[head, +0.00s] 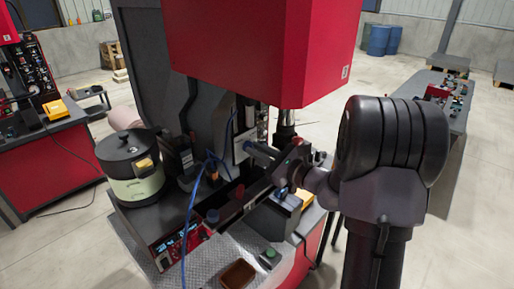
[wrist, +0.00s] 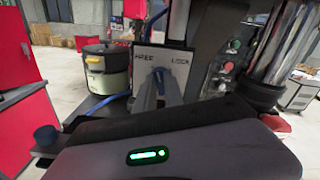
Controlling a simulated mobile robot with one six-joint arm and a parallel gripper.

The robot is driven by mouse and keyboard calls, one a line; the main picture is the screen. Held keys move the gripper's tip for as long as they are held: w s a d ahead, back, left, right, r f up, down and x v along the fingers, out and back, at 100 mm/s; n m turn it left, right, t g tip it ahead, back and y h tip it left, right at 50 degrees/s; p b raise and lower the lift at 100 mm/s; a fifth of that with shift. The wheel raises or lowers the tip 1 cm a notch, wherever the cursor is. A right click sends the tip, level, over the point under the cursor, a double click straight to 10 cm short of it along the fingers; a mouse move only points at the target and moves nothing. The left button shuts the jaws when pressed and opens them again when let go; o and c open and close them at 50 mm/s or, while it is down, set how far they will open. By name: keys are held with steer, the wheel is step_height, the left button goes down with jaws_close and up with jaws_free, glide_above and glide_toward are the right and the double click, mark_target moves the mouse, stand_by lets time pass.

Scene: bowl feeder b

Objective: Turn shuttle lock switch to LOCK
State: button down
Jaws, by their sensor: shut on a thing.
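The shuttle lock switch has a pale panel (wrist: 174,60) in the wrist view, marked FREE on the left and LOCK on the right. In the head view my gripper (head: 254,150) reaches from the right to the pale panel (head: 239,147) under the red machine housing. The lever is too small to make out there.
A rice-cooker-like pot (head: 133,170) stands left of the machine. A blue cable (head: 191,215) hangs in front of it. A control box (head: 177,246) and a brown tray (head: 237,275) are at the front. The red housing (head: 265,50) overhangs the work area.

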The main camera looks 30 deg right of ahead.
steer(key=m+p, duration=0.2)
steer(key=m, duration=0.1)
steer(key=shift+r+m, duration=0.2)
steer(key=shift+m, duration=0.1)
steer(key=m+p, duration=0.2)
steer(key=m, duration=0.1)
steer(key=shift+d+m+p, duration=0.15)
steer(key=shift+m+p, duration=0.15)
steer(key=shift+p, duration=0.1)
steer(key=m+p, duration=0.4)
steer(key=m, duration=0.1)
steer(key=shift+w+d+f, duration=0.1)
steer(key=shift+f, duration=0.05)
steer(key=shift+m, duration=0.4)
steer(key=c, duration=1.4)
jaws_free()
steer(key=shift+c, duration=0.2)
